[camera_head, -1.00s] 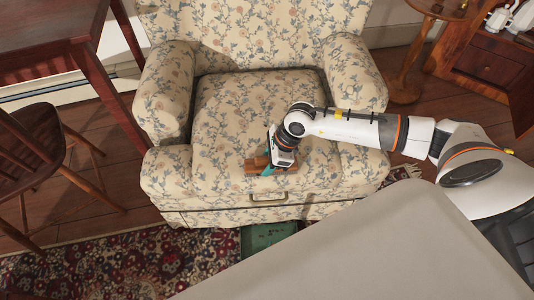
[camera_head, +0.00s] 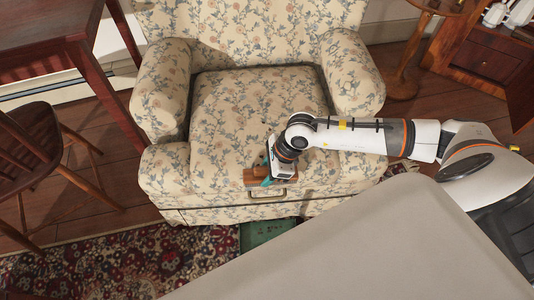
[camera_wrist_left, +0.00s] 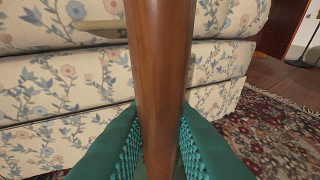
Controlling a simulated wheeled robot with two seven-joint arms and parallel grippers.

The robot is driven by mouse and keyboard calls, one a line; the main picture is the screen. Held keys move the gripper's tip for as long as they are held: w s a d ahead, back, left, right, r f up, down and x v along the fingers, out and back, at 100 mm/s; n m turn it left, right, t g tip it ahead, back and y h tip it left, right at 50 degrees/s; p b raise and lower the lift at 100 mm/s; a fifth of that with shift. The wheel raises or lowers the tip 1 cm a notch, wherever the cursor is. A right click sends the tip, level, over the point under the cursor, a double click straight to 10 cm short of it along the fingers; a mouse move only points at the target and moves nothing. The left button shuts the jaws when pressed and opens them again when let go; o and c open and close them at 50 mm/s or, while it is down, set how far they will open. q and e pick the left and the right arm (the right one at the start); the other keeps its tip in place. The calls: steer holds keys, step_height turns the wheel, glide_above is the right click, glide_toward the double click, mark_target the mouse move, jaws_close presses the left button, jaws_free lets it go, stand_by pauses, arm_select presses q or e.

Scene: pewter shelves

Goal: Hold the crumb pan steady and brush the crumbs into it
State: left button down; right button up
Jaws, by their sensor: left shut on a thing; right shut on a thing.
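In the head view, my right gripper (camera_head: 267,181) is shut on a brown wooden brush (camera_head: 252,177) at the front edge of the armchair's seat. In the left wrist view, my left gripper (camera_wrist_left: 160,150) is shut on an upright brown wooden handle (camera_wrist_left: 160,70). What the handle joins is hidden. No crumbs can be made out.
A wooden chair (camera_head: 35,135) and table (camera_head: 60,30) stand left; a small round table (camera_head: 405,60) and cabinet (camera_head: 480,60) stand right.

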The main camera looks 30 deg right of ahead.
steer(key=shift+r, duration=4)
steer(key=shift+o, duration=0.9)
steer(key=shift+c, duration=0.9)
steer(key=w+d+f, duration=0.1)
steer(key=w+d, duration=0.4)
steer(key=w, duration=0.6)
steer(key=w+d+f, duration=0.1)
steer(key=w+d, duration=0.5)
steer(key=w, duration=0.4)
steer(key=shift+w+a+f, duration=0.1)
steer(key=shift+f, duration=1.25)
steer(key=shift+w+a+f, duration=0.1)
steer(key=shift+f, duration=1.25)
steer(key=shift+f, duration=0.35)
